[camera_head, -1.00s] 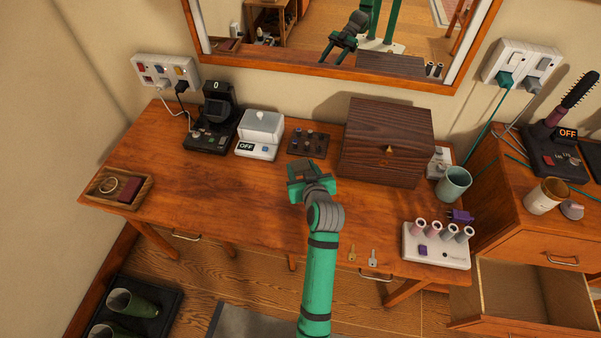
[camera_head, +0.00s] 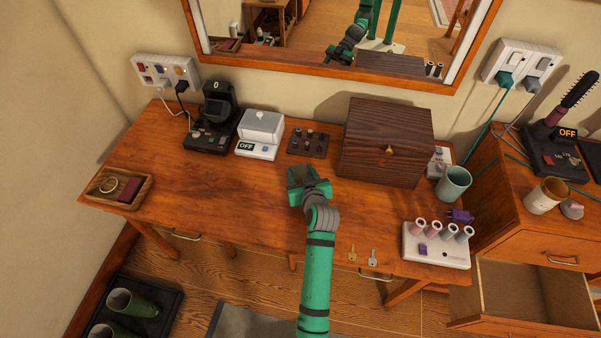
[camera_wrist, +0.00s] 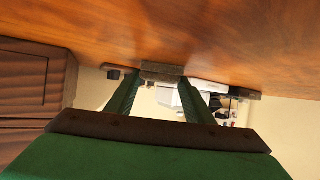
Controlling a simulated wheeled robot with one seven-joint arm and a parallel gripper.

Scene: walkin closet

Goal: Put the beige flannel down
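My gripper (camera_head: 303,178) is low over the middle of the desk, left of the dark wooden box. In the wrist view its two green fingers (camera_wrist: 162,80) stand apart with a small, flat, grey-brown piece spanning their tips. This looks like the beige flannel (camera_wrist: 162,70), in shadow, and the fingers appear shut on it. In the head view the flannel cannot be made out behind the gripper. The desk top (camera_head: 215,205) is close to the fingertips; whether the flannel touches it I cannot tell.
The wooden box (camera_head: 385,140) stands right of my gripper. A knob board (camera_head: 308,143), white scale (camera_head: 260,135) and black device (camera_head: 212,118) line the back. Keys (camera_head: 372,257) and a white roller stand (camera_head: 436,246) are at front right. The desk's left middle is clear.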

